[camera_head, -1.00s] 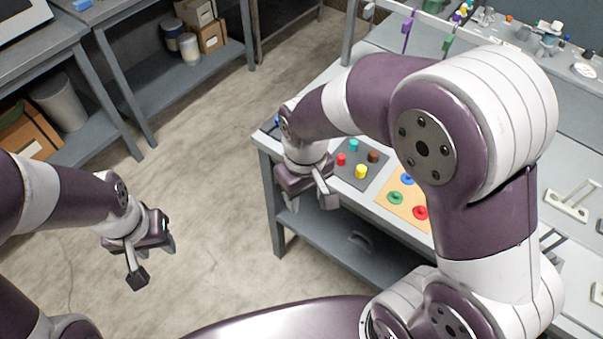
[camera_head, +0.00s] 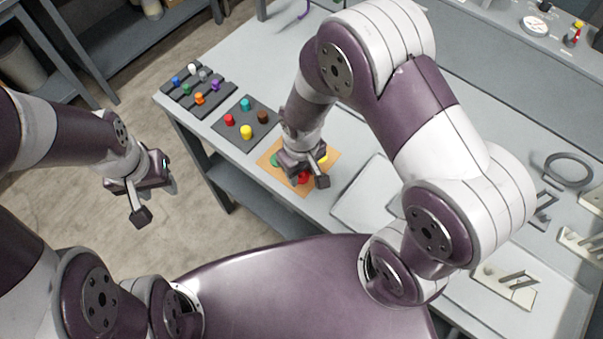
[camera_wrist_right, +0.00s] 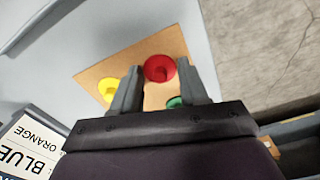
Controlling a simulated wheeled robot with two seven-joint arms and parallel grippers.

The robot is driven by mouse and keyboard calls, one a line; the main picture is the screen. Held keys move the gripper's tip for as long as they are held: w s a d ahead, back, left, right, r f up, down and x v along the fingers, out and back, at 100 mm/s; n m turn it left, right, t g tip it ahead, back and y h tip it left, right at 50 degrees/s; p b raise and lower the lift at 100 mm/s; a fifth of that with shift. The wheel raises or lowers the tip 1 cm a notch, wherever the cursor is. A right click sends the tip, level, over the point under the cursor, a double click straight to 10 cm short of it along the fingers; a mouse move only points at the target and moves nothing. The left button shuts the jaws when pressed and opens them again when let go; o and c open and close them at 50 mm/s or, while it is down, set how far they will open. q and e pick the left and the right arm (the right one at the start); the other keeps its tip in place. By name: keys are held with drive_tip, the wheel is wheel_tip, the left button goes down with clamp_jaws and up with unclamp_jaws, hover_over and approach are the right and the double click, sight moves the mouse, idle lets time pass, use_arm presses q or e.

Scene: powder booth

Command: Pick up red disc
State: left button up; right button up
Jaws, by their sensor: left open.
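The red disc (camera_wrist_right: 158,68) lies on the orange board (camera_wrist_right: 130,62) and shows between and just beyond the fingertips of my right gripper (camera_wrist_right: 160,72). The fingers are apart and hold nothing; I cannot tell their exact height above the disc. In the head view the right gripper (camera_head: 305,178) hangs over the board (camera_head: 325,171) and partly hides the red disc (camera_head: 303,179). A green disc (camera_wrist_right: 175,102) and a yellow disc (camera_wrist_right: 108,90) lie on the same board. My left gripper (camera_head: 155,202) is open and empty, out over the floor, left of the table.
A dark tray (camera_head: 245,142) with red, teal, brown and yellow pieces sits left of the board. A dark rack (camera_head: 215,108) with several coloured pegs is farther left. A flat pale tray (camera_head: 365,200) lies right of the board. A lettered card (camera_wrist_right: 30,150) shows in the wrist view.

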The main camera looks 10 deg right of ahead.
drive_tip(key=shift+w+d, duration=0.15)
drive_tip(key=c, duration=0.5)
drive_tip(key=shift+w, duration=0.1)
clamp_jaws()
drive_tip(key=shift+a, duration=0.25)
drive_tip(key=shift+d+r, duration=0.1)
